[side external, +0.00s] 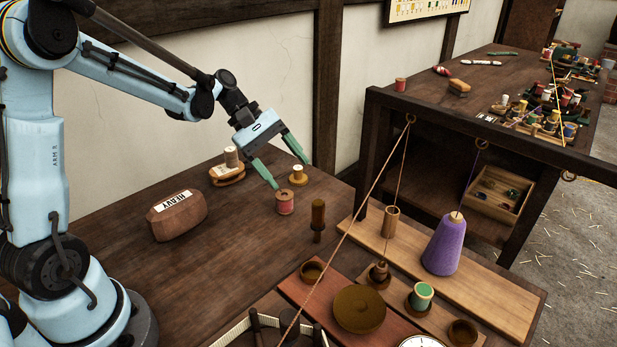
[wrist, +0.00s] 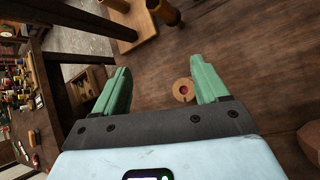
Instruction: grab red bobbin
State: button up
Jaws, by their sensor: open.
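A red bobbin (side external: 285,203) with pale wooden ends stands upright on the dark wooden table in the side view. In the wrist view a round wooden bobbin end with a red centre (wrist: 183,91), apparently the same bobbin, shows beside the right finger. My gripper (side external: 289,172) is open and empty, its green fingers spread above the table. One fingertip is just above and left of the red bobbin in the side view. The gripper also shows in the wrist view (wrist: 161,78). I cannot tell the exact height gap.
A brown block (side external: 177,214) lies left. A purple cone (side external: 445,245) and taut cords are on the right. Another small red bobbin (side external: 400,85) is on the back bench.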

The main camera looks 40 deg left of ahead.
aim_at(282, 193)
jog(key=a+f+n+h, duration=0.1)
jog(key=a+f, duration=0.1)
jog(key=w+a+f+n+h, duration=0.1)
jog(key=a+f+n+h, duration=0.2)
jog(key=a+f+n, duration=0.1)
jog(key=shift+w+f+g+h, duration=0.2)
jog(key=shift+g+h, duration=0.1)
jog(key=shift+h, duration=0.1)
jog(key=shift+s+a+f, duration=0.25)
jog(key=shift+a+f, duration=0.1)
jog(key=shift+f, duration=0.05)
jog(key=shift+h, duration=0.3)
jog(key=shift+s+x, duration=0.2)
jog(key=shift+x, duration=3.55)
jog(key=shift+f, duration=0.2)
jog(key=c, duration=1)
